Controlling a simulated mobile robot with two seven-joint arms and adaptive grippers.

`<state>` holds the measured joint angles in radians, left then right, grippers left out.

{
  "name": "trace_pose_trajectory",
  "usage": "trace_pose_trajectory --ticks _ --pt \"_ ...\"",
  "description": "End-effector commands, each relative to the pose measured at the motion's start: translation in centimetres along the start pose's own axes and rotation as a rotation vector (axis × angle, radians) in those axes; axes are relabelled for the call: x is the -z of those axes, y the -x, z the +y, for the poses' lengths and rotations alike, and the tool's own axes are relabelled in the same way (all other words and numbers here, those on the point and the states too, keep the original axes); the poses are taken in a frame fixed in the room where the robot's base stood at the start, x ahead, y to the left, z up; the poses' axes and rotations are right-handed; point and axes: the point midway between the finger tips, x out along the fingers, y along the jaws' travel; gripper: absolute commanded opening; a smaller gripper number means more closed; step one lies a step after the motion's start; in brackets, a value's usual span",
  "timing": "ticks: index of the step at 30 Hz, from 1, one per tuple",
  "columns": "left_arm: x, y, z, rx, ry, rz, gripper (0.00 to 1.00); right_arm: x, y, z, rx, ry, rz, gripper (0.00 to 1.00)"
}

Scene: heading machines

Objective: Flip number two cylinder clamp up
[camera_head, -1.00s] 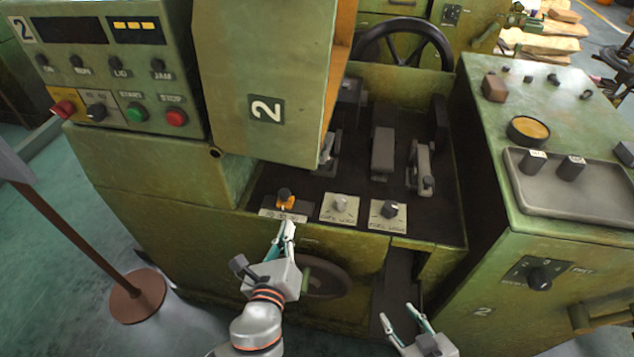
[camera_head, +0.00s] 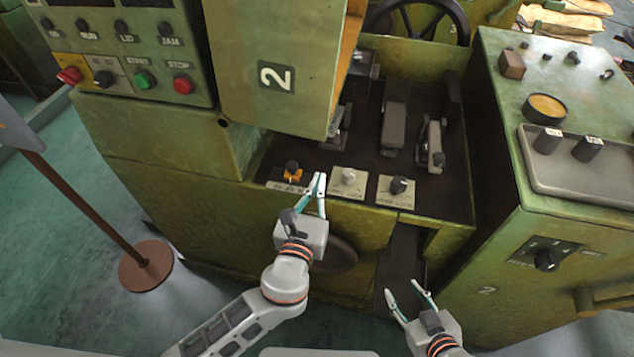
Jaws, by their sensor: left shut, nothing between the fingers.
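The machine marked 2 (camera_head: 276,77) has an open bay with dark clamp-like parts inside. A grey lever-like block (camera_head: 393,127) stands in the middle of the bay, and a grey clamp-like piece with a dark knob (camera_head: 431,144) stands to its right. Another dark mechanism (camera_head: 338,121) is partly hidden behind the green housing. I cannot tell which is the cylinder clamp. My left gripper (camera_head: 319,176) is shut and empty at the bay's front edge, between the orange-based knob and the middle knob plate. My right gripper (camera_head: 401,294) is open and empty, low before the machine.
An orange-based knob (camera_head: 292,170), a light knob (camera_head: 348,177) and a black knob (camera_head: 398,185) line the bay's front edge. A control panel (camera_head: 120,40) is at upper left. A green cabinet (camera_head: 560,215) stands right. A post with a round brown base (camera_head: 146,265) stands left.

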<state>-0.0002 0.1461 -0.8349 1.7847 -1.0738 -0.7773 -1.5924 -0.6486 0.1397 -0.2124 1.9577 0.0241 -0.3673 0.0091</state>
Motion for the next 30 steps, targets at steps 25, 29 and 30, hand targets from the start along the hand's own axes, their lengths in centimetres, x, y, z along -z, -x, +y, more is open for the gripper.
trace_pose_trajectory --ticks 25,29,30 --pt "-3.9 -7.6 0.0 0.000 0.001 0.001 0.00 2.0 0.7 0.4 -0.004 0.002 0.019 0.40" --pt "-3.8 -7.6 0.0 0.000 0.001 0.001 0.00 1.8 0.6 0.3 -0.003 0.002 0.015 0.40" --pt "-3.8 -7.6 0.0 0.000 0.001 0.001 0.00 1.7 0.6 0.3 -0.003 0.002 0.013 0.40"
